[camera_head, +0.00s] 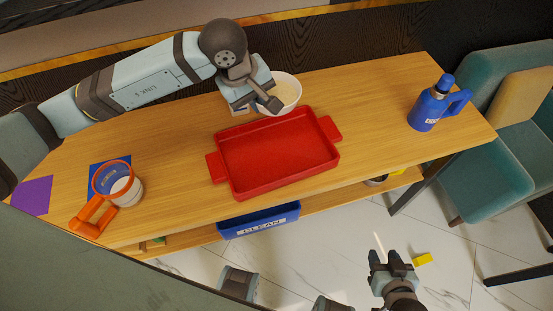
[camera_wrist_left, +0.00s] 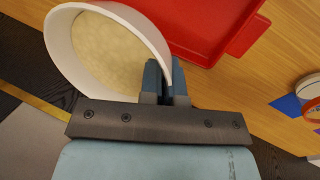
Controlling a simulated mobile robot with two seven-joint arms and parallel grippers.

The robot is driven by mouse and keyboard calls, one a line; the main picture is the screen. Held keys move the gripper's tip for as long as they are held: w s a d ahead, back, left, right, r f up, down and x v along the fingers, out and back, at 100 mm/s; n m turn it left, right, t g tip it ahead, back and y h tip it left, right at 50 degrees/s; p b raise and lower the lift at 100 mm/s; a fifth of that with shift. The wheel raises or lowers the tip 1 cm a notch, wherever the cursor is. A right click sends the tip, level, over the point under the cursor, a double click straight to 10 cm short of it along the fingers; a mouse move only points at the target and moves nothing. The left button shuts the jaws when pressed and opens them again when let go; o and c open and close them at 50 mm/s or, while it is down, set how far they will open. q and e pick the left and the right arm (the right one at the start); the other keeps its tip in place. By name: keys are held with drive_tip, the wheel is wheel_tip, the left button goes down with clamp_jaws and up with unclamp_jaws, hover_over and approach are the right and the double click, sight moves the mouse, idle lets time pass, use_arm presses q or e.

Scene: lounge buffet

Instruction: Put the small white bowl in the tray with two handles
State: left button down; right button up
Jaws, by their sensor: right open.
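The small white bowl (camera_head: 287,90) is at the back edge of the red tray with two handles (camera_head: 277,158). My left gripper (camera_head: 262,103) is shut on the bowl's rim, its fingers on either side of the wall. In the left wrist view the bowl (camera_wrist_left: 105,50) is tilted in the picture, its pale inside visible, and the gripper fingers (camera_wrist_left: 166,82) pinch its side. The tray (camera_wrist_left: 215,25) is just beyond it and looks empty. I cannot tell how high the bowl is. My right gripper (camera_head: 392,262) is open and empty, low over the floor.
A blue CLEAN bin (camera_head: 258,220) is below the front edge. Teal chairs (camera_head: 500,170) are at right.

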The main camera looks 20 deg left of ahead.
use_arm(q)
drive_tip(key=shift+f, duration=0.1)
drive_tip(key=p, duration=0.1)
hover_over(265, 157)
drive_tip(key=shift+n, duration=0.3)
drive_tip(key=f, duration=1.4)
drive_tip(key=shift+s+a+f, duration=0.25)
drive_tip(key=shift+s+a, duration=0.05)
drive_tip(key=shift+s, duration=0.05)
drive_tip(key=shift+f, duration=2.5)
drive_tip(key=c, duration=1.7)
unclamp_jaws()
drive_tip(key=o, duration=0.4)
drive_tip(key=shift+c, duration=0.2)
